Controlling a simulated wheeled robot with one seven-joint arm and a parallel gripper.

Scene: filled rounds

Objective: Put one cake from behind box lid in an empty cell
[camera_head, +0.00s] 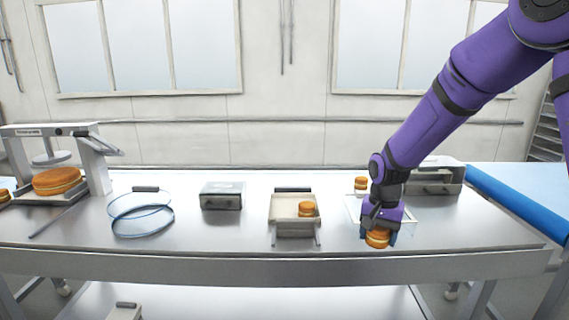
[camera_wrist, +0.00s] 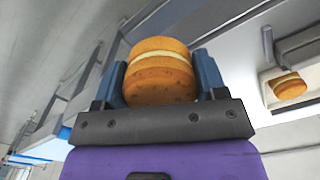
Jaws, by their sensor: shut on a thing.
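My gripper (camera_head: 378,234) is shut on a filled round cake (camera_head: 377,241) at the front right of the table. The wrist view shows this cake (camera_wrist: 160,70), golden with a pale filling band, between the two blue fingers. Behind my gripper is a clear, pale-edged box or lid (camera_head: 354,214), partly hidden by my arm. Another cake (camera_head: 361,183) stands behind it. I cannot make out the cells from here.
A pale tray (camera_head: 284,228) holds one cake (camera_head: 307,209). A grey box (camera_head: 221,203), blue-rimmed clear rings (camera_head: 142,235) and a press with a large cake (camera_head: 58,181) stand further left. A grey machine (camera_head: 437,187) stands behind my arm. Table is clear between the tray and grey box.

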